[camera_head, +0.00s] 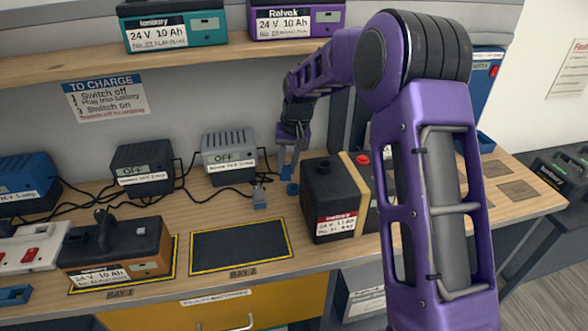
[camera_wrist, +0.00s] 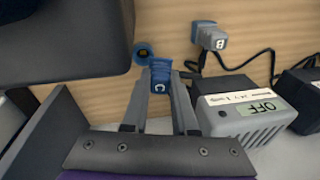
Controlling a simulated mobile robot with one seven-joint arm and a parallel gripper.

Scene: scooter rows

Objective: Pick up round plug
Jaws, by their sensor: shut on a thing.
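The round plug is a blue block with a white mark, and in the wrist view (camera_wrist: 160,83) it sits between the two fingers of my gripper (camera_wrist: 160,75). My gripper is shut on it. In the head view my gripper (camera_head: 288,165) points down over the bench, left of a black battery. A blue round piece with a dark orange centre (camera_wrist: 145,49) shows just beyond the plug. In the head view a blue piece (camera_head: 292,188) shows below my fingertips. I cannot tell whether the round piece joins the held plug.
A grey charger reading OFF (camera_head: 229,155) stands to the left. The black battery (camera_head: 335,190) is close on the right. The empty yellow-edged bay (camera_head: 240,250) is in front.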

